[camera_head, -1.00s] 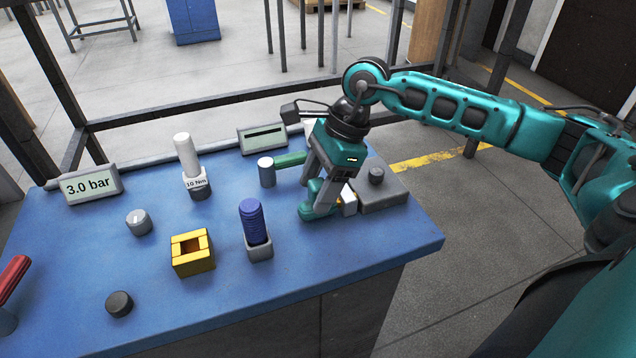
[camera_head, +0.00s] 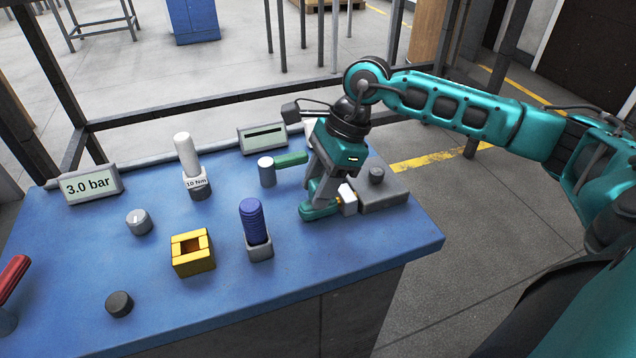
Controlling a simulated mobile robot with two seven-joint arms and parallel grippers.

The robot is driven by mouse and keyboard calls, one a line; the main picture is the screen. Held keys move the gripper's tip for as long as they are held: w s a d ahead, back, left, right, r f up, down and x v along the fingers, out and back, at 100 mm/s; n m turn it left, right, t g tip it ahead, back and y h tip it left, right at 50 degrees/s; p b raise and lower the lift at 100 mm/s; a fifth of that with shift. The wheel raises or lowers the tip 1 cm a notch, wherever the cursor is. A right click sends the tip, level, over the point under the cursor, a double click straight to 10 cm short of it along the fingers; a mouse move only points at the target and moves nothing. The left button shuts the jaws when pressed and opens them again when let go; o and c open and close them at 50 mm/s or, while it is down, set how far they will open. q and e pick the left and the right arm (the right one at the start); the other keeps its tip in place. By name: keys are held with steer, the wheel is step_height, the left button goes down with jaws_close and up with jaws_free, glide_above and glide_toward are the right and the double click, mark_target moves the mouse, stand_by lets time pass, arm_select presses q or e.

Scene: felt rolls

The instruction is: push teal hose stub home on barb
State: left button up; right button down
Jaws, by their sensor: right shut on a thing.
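The teal hose stub (camera_head: 315,212) lies low over the right part of the blue bench, its right end by the white block. My right gripper (camera_head: 322,202) points down and is shut on the stub. A small brass-coloured bit, likely the barb (camera_head: 339,198), shows between the gripper and the white block (camera_head: 348,203) on the grey fixture (camera_head: 383,195). The fingers partly hide the stub, and I cannot tell how far it sits on the barb. My left gripper is not in view.
A post with a green handle (camera_head: 291,159) stands just behind left of the gripper. A blue ribbed cylinder in a grey holder (camera_head: 259,250) and a yellow square frame (camera_head: 192,262) stand to the left. The bench's front right is clear.

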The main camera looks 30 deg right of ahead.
steer(key=d, duration=0.1)
steer(key=d+b, duration=0.1)
steer(key=d, duration=0.1)
steer(key=shift+s+d, duration=0.15)
steer(key=shift+s, duration=0.2)
steer(key=c, duration=0.7)
jaws_free()
steer(key=v, duration=1.3)
